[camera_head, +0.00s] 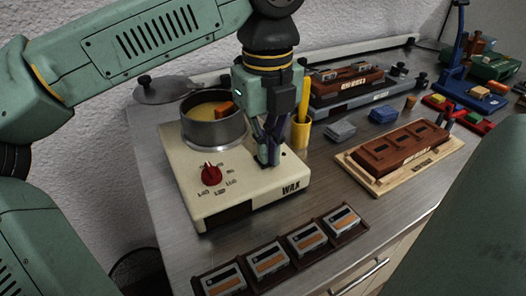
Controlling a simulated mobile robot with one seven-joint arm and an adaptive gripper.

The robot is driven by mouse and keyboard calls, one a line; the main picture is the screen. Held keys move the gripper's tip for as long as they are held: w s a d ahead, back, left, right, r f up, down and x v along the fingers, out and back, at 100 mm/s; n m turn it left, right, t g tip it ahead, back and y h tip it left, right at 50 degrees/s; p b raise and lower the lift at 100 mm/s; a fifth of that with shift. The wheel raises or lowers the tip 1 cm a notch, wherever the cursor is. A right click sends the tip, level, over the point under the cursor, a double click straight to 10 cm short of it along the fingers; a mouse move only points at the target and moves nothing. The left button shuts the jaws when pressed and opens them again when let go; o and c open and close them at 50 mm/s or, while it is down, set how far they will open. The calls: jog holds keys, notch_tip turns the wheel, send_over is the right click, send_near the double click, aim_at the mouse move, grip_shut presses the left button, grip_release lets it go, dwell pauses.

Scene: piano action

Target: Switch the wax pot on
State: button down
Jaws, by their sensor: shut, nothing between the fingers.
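The wax pot is a grey metal pot (212,131) with yellowish wax and an orange-brown piece in it. It sits on a cream base (185,171) marked WAX at the bench's left. A red knob (210,173) with dial marks around it is on the base's sloped top, front left. My gripper (268,160) is shut and empty, pointing down at the right part of the base's top, right of the knob and apart from it. The fingertips are very near or at the surface; I cannot tell if they touch. What lies behind them is hidden.
A pot lid (168,92) lies behind the pot. A yellow cup (300,131) stands right of my gripper. A wooden tray (372,181) with a brown block is farther right. A dark rack (282,252) of several cartridge-like pieces lies in front. Bare bench shows between them.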

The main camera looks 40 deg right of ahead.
jog(key=shift+f+b, duration=0.3)
jog(key=shift+f, duration=0.2)
jog(key=shift+r, duration=0.2)
jog(key=shift+r+p, duration=2.75)
jog(key=shift+r, duration=0.65)
jog(key=shift+s, duration=0.1)
